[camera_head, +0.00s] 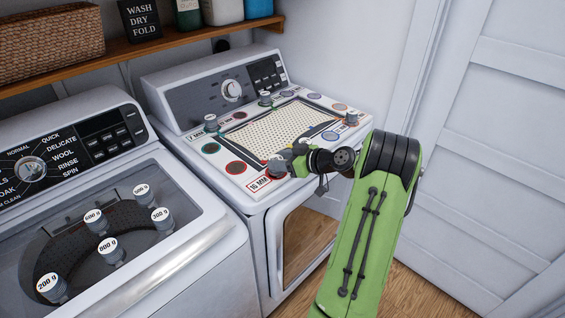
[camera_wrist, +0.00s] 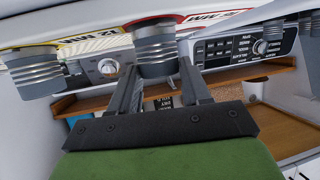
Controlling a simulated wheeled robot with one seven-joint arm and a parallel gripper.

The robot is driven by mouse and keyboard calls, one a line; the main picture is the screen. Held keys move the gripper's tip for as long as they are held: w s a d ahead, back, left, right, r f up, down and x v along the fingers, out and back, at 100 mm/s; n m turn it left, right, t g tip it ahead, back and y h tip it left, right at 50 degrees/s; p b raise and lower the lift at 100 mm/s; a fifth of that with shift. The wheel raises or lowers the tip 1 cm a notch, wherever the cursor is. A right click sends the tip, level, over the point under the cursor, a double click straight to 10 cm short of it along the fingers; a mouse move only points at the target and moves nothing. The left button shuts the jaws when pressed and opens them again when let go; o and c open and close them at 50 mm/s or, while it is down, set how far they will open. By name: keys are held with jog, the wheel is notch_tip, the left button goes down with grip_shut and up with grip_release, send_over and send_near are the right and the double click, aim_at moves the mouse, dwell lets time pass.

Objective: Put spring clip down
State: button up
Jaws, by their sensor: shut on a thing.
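My gripper (camera_head: 282,162) is at the near corner of the white board on the dryer, beside the "16 MM" label (camera_head: 259,185). In the tilted wrist view its two fingers (camera_wrist: 158,88) close around a grey ribbed metal piece (camera_wrist: 156,58). I take this piece for the spring clip, though its shape is partly hidden by the fingers. A red pad (camera_wrist: 150,24) shows right at the piece's far end; I cannot tell whether they touch. In the head view the gripper largely hides the piece.
The board (camera_head: 225,160) has a perforated middle, coloured spots and several grey pieces, including one (camera_head: 211,123) at left and one (camera_head: 352,118) at right. Labelled weights (camera_head: 110,251) stand on the washer at left. A shelf (camera_head: 130,48) runs behind; a white door (camera_head: 490,130) is at right.

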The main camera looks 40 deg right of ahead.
jog(key=shift+f, duration=0.25)
jog(key=o, duration=1.1)
jog(key=shift+o, duration=0.2)
jog(key=shift+r, duration=0.1)
